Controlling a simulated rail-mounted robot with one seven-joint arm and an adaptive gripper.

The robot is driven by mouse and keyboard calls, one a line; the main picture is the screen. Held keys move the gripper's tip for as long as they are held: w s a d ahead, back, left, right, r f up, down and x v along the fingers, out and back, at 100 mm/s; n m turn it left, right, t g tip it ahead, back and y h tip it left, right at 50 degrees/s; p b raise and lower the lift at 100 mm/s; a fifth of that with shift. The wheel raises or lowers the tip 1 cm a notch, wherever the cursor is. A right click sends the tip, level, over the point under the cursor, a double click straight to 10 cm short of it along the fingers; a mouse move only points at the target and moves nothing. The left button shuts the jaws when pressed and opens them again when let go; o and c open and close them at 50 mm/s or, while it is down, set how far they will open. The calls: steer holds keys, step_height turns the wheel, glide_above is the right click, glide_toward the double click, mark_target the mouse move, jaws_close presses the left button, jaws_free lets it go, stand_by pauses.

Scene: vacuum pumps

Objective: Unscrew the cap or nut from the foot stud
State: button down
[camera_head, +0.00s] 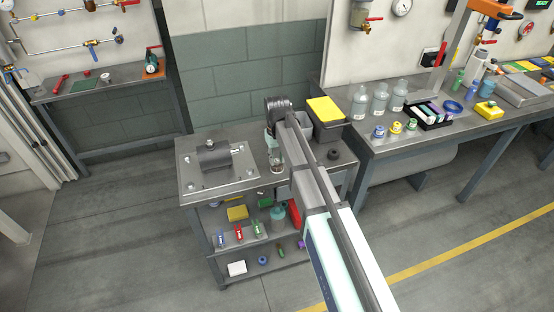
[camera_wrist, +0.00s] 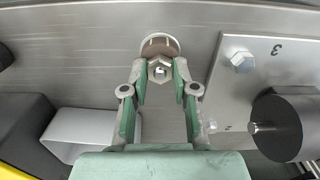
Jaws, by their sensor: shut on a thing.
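In the wrist view a hex nut (camera_wrist: 159,69) sits at the foot stud, in front of a round foot pad (camera_wrist: 160,42). My gripper (camera_wrist: 160,76) has its green fingers on either side of the nut, with the tips closed on it. The threads of the stud are hidden from this angle. In the head view my gripper (camera_head: 271,134) is small and partly covered by my arm, above the cart top beside the pump plate. The nut cannot be made out there.
The dark pump (camera_head: 213,153) stands on a bolted plate (camera_head: 190,185) at the cart's left; the plate's edge and a bolt (camera_wrist: 242,61) are right of my gripper in the wrist view. A grey bin with a yellow-topped box (camera_head: 324,108) is close on the right. Cart shelves below hold small parts.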

steer(key=n, duration=0.5)
steer(key=shift+n, duration=0.3)
steer(key=shift+r+p, duration=0.1)
steer(key=shift+p, duration=0.2)
steer(key=shift+r+p, duration=0.85)
steer(key=shift+r, duration=0.5)
steer(key=shift+r, duration=0.1)
steer(key=shift+r+p, duration=1.4)
steer(key=shift+r, duration=1.05)
steer(key=shift+d+f, duration=0.1)
